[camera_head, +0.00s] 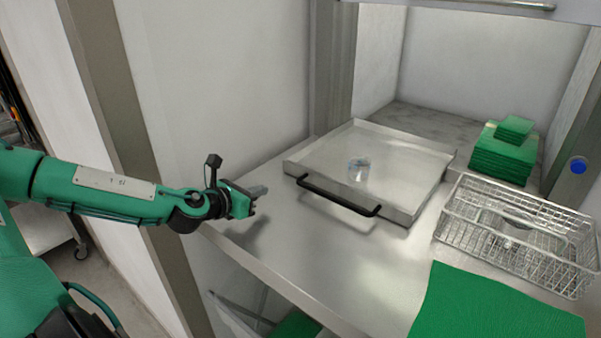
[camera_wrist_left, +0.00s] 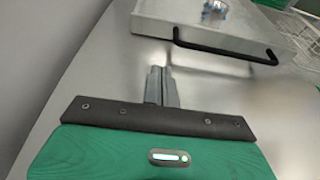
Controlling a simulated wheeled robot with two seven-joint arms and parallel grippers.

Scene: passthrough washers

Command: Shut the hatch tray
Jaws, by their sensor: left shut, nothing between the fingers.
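The hatch tray (camera_head: 405,158) is a shallow metal tray sticking out of the hatch opening over the steel counter. Its black bar handle (camera_head: 338,198) is on its front edge. A small clear glass (camera_head: 358,170) stands in it. My left gripper (camera_head: 258,191) is shut and empty, to the left of the tray's front left corner and apart from it. In the left wrist view the closed fingers (camera_wrist_left: 160,84) are below and left of the handle (camera_wrist_left: 225,52), with a gap of bare counter between. My right gripper is not in view.
A wire basket (camera_head: 515,232) stands on the counter right of the tray. A green cloth or mat (camera_head: 495,308) lies at the front right. Folded green cloths (camera_head: 503,155) are stacked inside the hatch. The counter (camera_head: 320,250) in front of the tray is clear.

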